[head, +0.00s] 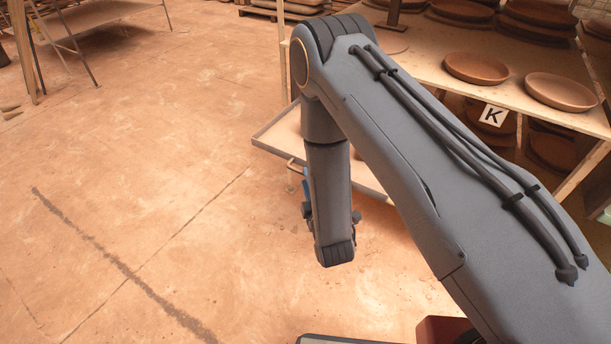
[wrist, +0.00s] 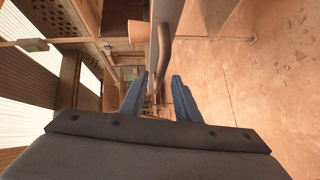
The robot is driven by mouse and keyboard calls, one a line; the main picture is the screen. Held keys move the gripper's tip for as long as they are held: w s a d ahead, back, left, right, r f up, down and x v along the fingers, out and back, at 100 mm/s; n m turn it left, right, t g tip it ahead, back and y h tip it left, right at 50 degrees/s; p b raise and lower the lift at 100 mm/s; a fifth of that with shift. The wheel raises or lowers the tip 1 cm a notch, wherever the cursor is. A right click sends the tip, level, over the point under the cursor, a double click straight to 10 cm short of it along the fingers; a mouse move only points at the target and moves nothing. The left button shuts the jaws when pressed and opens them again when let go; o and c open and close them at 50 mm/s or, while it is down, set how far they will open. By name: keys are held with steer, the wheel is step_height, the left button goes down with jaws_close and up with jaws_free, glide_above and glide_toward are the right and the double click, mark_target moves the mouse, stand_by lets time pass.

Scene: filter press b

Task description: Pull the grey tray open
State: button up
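The grey tray (head: 268,147) juts out at the left end of the wooden shelf, below its top board, partly hidden behind my arm. A bar handle (head: 293,164) is on its front; part of it is hidden by my arm. In the wrist view the tray's front (wrist: 172,14) is a grey strip at the top, with the brownish handle (wrist: 161,58) beside it. My gripper (wrist: 158,80) has its two blue fingers apart, with the handle ahead of and between the tips. I cannot tell whether they touch it. In the head view only a bit of a blue finger shows.
The wooden shelf (head: 475,88) carries terracotta dishes (head: 560,92) and a white card (head: 493,115) marked K. A trestle table (head: 90,22) stands at the far left. The floor (head: 130,190) in front of the tray is clear.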

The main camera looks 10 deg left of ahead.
steer(key=shift+v, duration=2.1)
